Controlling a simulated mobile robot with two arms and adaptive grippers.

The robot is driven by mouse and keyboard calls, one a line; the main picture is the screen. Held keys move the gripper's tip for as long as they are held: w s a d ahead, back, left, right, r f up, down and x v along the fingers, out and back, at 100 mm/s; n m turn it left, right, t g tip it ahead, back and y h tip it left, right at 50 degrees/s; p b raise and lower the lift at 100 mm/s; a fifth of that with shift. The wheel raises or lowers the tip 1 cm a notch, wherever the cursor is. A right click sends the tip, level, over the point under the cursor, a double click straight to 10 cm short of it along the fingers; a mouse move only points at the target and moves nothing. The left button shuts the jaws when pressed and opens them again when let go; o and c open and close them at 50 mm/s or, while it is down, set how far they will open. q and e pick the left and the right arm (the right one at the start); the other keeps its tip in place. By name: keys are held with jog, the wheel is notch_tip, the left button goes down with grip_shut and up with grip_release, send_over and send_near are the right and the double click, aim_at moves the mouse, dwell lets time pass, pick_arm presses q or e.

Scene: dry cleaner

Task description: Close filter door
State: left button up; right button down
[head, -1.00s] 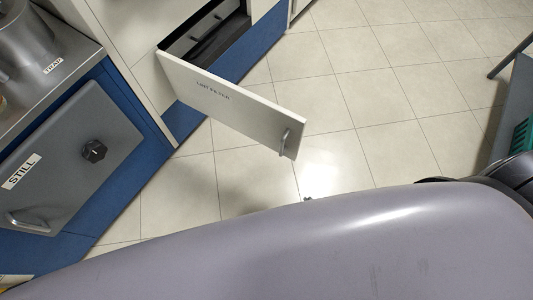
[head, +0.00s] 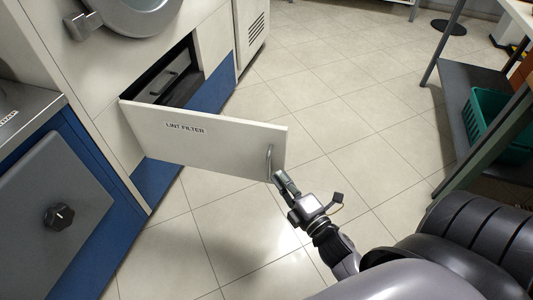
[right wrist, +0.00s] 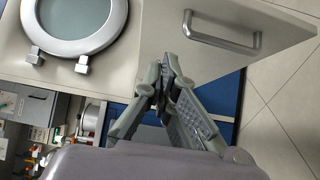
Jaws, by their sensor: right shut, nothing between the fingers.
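The filter door (head: 205,140) is a cream panel labelled "LINT FILTER" with a metal bar handle (head: 269,162) near its free edge. It stands swung open from the machine, and the dark filter compartment (head: 168,75) shows behind it. My right gripper (head: 279,177) is shut and empty, close to the lower end of the handle in the head view. In the right wrist view the shut fingertips (right wrist: 168,62) are in front of the door panel (right wrist: 260,75), apart from the handle (right wrist: 222,38). My left gripper is not in view.
A grey cabinet door with a black knob (head: 59,215) is at the left. A round machine door (head: 135,12) is above the filter compartment. A shelf with a green basket (head: 497,125) stands at the right. The tiled floor (head: 335,110) between is clear.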

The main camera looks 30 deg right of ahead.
jog(key=b, duration=0.1)
send_near(261, 136)
jog(key=w+a, duration=0.3)
jog(key=shift+w+d+f, duration=0.1)
jog(key=shift+w+d, duration=0.9)
jog(key=shift+d, duration=0.3)
jog(key=shift+d, duration=0.15)
